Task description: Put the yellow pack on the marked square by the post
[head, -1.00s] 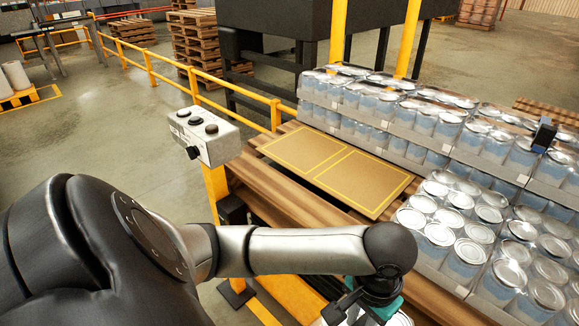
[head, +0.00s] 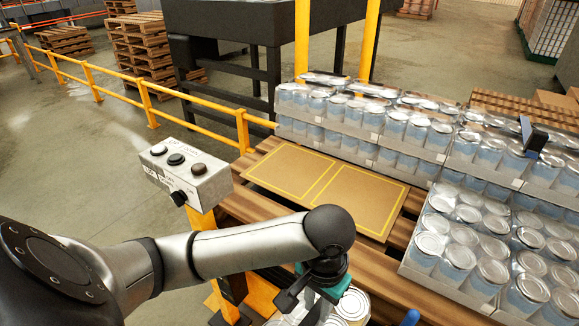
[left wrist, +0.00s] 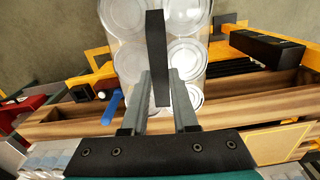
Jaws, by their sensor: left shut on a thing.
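My left gripper (head: 318,298) is at the bottom of the head view, shut on the black strap of a pack of cans (head: 352,303). In the left wrist view the fingers (left wrist: 160,85) close on the strap, and the pack (left wrist: 190,15) shows silver lids in clear wrap. The pack hangs at the near side of the pallet, partly hidden by the gripper. A brown sheet (head: 325,176) on the pallet bears two yellow-outlined squares, both empty. The left square (head: 290,170) is nearer the yellow post (head: 203,222) with the button box. My right gripper is not in view.
Grey trays of cans (head: 345,122) stand stacked behind the sheet, and another tray (head: 470,245) stands to its right. The button box (head: 187,172) rises left of the pallet. A yellow rail (head: 160,95) runs behind. A dark blue-black piece (head: 534,138) shows over the right cans.

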